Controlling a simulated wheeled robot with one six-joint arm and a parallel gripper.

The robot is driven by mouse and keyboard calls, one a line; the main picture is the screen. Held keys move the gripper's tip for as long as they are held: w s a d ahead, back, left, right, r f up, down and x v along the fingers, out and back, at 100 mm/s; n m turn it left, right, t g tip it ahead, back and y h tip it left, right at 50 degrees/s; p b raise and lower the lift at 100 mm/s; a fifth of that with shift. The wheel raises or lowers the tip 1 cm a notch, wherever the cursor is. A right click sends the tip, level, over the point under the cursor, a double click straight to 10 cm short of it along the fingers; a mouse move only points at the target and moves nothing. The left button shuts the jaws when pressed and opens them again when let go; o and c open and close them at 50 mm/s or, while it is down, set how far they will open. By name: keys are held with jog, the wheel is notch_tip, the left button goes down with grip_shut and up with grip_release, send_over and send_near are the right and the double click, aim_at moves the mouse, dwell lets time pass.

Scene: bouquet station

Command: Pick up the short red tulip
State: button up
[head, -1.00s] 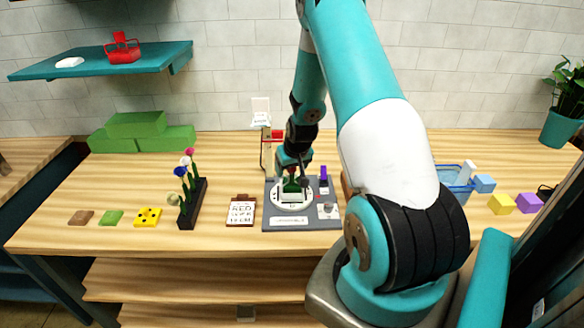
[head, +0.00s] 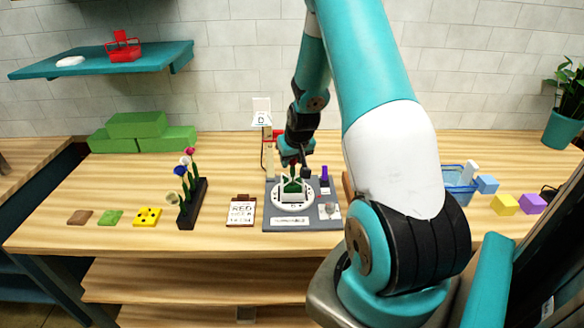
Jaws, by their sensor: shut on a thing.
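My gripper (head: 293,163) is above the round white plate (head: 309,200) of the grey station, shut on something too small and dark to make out. A green piece (head: 293,186) in a white holder stands on the plate, just below the gripper. I cannot tell whether the gripper touches it. A dark rack (head: 193,205) on the left holds several flowers. Their small heads include a blue one (head: 180,171), a white and pink one (head: 190,151) and a pale one (head: 172,198). I cannot identify the short red tulip for certain.
A card with lettering (head: 241,212) lies between rack and station. A purple piece (head: 324,173) stands at the station's right. Green blocks (head: 137,125) are at the back left, a blue bin (head: 460,183) at the right. The table between rack and card is clear.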

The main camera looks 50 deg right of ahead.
jog(key=v, duration=0.2)
jog(key=b+v, duration=0.1)
jog(key=v, duration=0.1)
jog(key=shift+w+d+r, duration=0.1)
jog(key=shift+w, duration=0.35)
jog(key=s+a+b, duration=0.6)
jog(key=s, duration=0.6)
jog(key=shift+s+a, duration=0.2)
jog(key=shift+s, duration=0.05)
